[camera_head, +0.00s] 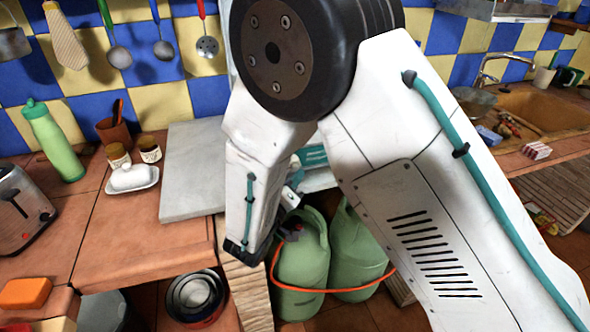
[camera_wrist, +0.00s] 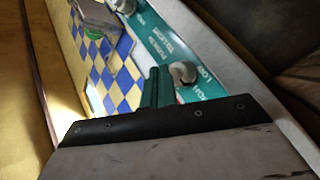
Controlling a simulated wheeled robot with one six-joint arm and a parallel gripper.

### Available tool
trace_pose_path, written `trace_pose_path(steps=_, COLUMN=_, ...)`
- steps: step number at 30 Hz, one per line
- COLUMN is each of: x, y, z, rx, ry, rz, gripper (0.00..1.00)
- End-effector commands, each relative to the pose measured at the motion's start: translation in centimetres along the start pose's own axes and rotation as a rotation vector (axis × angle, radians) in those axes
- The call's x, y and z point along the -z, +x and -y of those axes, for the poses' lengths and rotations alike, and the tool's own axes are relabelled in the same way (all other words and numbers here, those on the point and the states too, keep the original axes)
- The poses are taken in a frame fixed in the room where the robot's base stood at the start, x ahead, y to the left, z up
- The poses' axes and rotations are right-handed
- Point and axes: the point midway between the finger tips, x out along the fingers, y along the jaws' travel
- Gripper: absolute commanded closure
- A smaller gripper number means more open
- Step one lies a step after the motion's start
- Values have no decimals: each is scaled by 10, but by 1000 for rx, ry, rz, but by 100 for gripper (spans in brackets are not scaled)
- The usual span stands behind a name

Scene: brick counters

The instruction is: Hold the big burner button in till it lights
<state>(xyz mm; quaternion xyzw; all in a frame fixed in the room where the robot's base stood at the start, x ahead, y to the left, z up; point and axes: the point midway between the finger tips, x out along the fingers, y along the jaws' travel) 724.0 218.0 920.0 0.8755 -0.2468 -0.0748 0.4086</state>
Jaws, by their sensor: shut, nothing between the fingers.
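In the wrist view, a teal panel (camera_wrist: 208,85) with white lettering runs diagonally away from the camera. A rounded pale knob or button (camera_wrist: 183,72) sits on it, just right of my fingertips. A second pale knob (camera_wrist: 125,5) is farther up, cut by the top edge. I cannot tell for certain which is the big burner button, and no flame or light shows. My gripper (camera_wrist: 157,72) is shut and empty, its green fingers close to the nearer knob; contact cannot be told. In the head view, the teal panel (camera_head: 313,156) shows only partly behind my arm.
Green gas bottles (camera_head: 302,262) with an orange hose (camera_head: 345,290) stand below the panel. A grey slab (camera_head: 190,175) lies on the left counter, beside a butter dish (camera_head: 132,180) and a green bottle (camera_head: 53,142). A sink (camera_head: 545,108) is at right.

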Motion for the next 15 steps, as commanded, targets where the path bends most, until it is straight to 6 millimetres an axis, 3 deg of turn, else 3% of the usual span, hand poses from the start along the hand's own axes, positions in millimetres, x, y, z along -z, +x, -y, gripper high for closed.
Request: trace_pose_path(steps=15, x=-5, y=-8, z=-5, rx=0, ry=0, rz=0, gripper=100)
